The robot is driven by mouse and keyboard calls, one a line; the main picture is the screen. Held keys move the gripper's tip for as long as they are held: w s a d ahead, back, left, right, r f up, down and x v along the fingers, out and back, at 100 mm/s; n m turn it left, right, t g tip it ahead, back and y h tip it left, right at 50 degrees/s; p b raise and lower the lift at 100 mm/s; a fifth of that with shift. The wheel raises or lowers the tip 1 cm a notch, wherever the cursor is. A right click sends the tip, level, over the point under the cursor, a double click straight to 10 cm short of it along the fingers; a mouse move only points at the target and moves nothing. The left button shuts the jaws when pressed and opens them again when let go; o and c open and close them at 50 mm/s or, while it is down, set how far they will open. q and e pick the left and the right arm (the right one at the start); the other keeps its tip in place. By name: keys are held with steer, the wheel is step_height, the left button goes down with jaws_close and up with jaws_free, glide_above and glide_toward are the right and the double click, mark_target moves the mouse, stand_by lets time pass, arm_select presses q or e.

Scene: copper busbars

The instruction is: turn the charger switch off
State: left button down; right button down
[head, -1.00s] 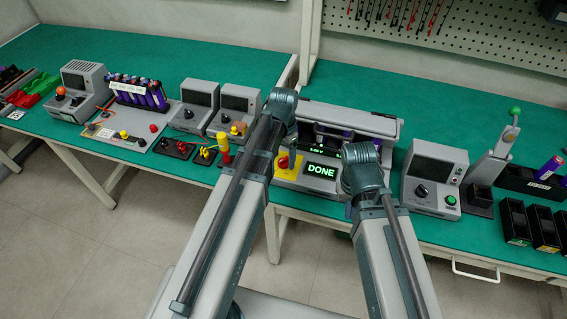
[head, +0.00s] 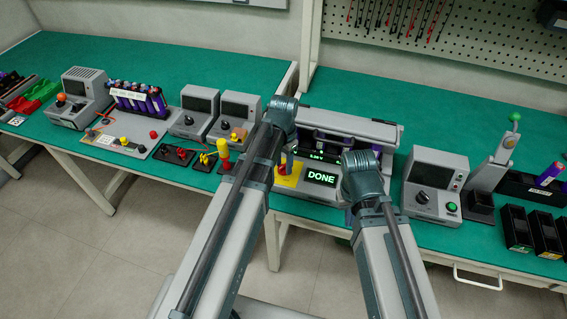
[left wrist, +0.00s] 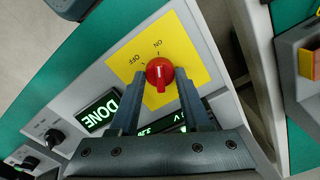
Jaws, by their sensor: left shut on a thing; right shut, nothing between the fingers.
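The charger (head: 345,125) is a grey unit with a green lit "DONE" display (head: 321,177). Its red rotary switch (left wrist: 159,69) sits on a yellow plate (left wrist: 190,48) marked OFF and ON. In the left wrist view my left gripper (left wrist: 160,76) is shut on the red switch, one finger on each side. In the head view my left arm hides that gripper and most of the switch; part of the yellow plate (head: 290,174) shows. My right arm stands in front of the charger's right part; its gripper fingers do not show.
A grey unit with a black knob and green button (head: 434,187) stands right of the charger. Two small grey instruments (head: 200,104) and yellow and black fixtures (head: 175,152) stand left. Dark bins (head: 530,228) are at far right. Green bench is clear behind.

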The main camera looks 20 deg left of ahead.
arm_select(q)
steer(key=n, duration=0.5)
steer(key=shift+n, duration=0.4)
steer(key=n, duration=0.5)
steer(key=shift+n, duration=0.6)
steer(key=shift+c, duration=1.8)
jaws_free()
